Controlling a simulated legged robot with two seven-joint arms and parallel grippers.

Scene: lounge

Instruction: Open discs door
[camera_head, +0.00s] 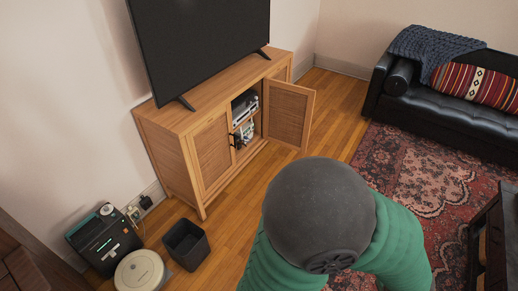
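A wooden TV cabinet (158,133) stands against the wall at upper centre. Its right woven-panel door (289,110) stands open, swung outward to the right. Its left woven-panel door (211,150) is closed. Between the doors the open compartment shows a white device (244,107) on the upper shelf and white and dark items (246,131) below. I cannot make out any discs. Neither of my grippers shows in the view.
A television (200,45) stands on the cabinet. A black bin (186,244), a round white robot vacuum (142,272) and a dark boxy unit (103,240) sit at lower left. A black sofa (455,100) and patterned rug (425,180) lie right. Wooden floor before the cabinet is clear.

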